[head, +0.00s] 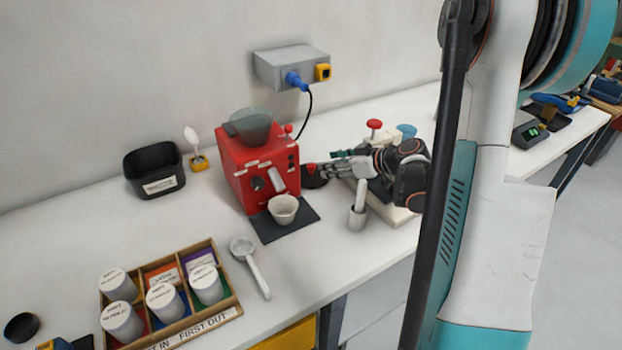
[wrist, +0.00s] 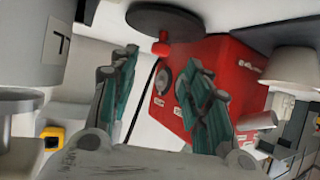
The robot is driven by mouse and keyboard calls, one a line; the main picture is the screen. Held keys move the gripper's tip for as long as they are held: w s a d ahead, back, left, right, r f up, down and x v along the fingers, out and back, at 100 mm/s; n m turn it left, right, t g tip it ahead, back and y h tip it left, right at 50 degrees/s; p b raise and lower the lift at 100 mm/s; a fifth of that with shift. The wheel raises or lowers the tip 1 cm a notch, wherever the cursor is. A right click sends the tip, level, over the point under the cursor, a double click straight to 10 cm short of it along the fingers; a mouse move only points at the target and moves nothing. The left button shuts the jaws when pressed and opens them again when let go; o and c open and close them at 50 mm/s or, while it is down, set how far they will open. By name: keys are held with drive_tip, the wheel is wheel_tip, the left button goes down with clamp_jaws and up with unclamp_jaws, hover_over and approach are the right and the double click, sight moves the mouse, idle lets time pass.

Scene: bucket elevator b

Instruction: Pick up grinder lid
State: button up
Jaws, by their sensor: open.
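The grinder lid is a dark round disc (head: 316,181) with a red knob, beside the right side of the red grinder (head: 255,172). My gripper (head: 328,165) reaches in from the right, its fingertips close to the knob. In the wrist view the lid (wrist: 178,18) is at the top, with its red knob (wrist: 160,48) just beyond and roughly between the fingertips of my open gripper (wrist: 167,70). The fingers look apart from the knob. The head view partly hides the lid behind the gripper.
A white cup (head: 284,210) stands on a dark mat before the grinder, topped by a grey hopper (head: 252,125). A spoon (head: 250,262) and a wooden tray of jars (head: 222,318) lie front left.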

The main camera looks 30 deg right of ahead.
sight(312, 165)
drive_tip(key=shift+b+x, duration=1.2)
drive_tip(key=shift+x, duration=2.2)
drive_tip(key=shift+r, duration=0.1)
clamp_jaws()
